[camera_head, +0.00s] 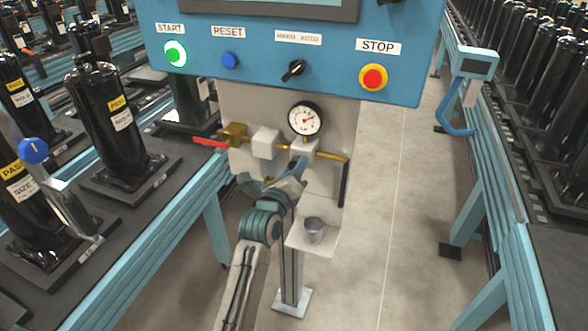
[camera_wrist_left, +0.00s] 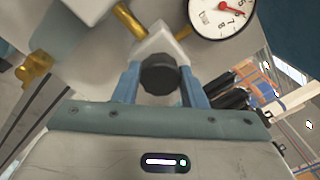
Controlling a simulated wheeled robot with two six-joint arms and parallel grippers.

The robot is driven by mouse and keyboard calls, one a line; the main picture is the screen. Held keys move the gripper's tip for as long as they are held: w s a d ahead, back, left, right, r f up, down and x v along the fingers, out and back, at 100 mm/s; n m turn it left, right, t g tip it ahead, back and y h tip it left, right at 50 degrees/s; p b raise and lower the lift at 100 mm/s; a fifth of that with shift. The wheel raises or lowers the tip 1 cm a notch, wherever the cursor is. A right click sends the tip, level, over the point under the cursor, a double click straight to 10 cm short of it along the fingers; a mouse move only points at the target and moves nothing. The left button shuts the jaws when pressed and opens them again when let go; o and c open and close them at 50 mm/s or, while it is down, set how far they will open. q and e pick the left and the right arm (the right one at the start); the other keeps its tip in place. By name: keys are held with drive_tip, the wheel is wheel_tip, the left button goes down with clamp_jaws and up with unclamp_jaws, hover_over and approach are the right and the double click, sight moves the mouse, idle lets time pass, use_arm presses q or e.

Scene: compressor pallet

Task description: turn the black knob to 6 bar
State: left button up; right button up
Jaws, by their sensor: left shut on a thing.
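The black knob (camera_wrist_left: 160,74) sits under a white regulator block (camera_wrist_left: 160,42) in the left wrist view. My left gripper (camera_wrist_left: 160,84) is shut on it, with one blue finger on each side. In the head view my left gripper (camera_head: 298,168) reaches up to the regulator block (camera_head: 304,150) below the gauge, and it hides the knob. The round white pressure gauge (camera_head: 305,120) has a red needle pointing to the upper right; its numbers are too small to read. It also shows, partly cut off, in the wrist view (camera_wrist_left: 222,14). My right gripper is not in view.
A blue control panel (camera_head: 331,62) with buttons and a black selector switch (camera_head: 293,70) hangs above. A red-handled valve (camera_head: 212,142) is left of the regulator. A small grey cup (camera_head: 314,228) stands on a shelf below. Racks of black cylinders flank both sides.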

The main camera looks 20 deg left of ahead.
use_arm(q)
drive_tip(key=o, duration=1)
drive_tip(key=s+b, duration=0.1)
drive_tip(key=s, duration=0.2)
drive_tip(key=s+b, duration=0.1)
drive_tip(key=s, duration=0.3)
drive_tip(key=s+b, duration=0.2)
drive_tip(key=s, duration=0.1)
drive_tip(key=shift+s+a+f, duration=0.15)
drive_tip(key=shift+s+a, duration=0.15)
drive_tip(key=shift+s, duration=0.1)
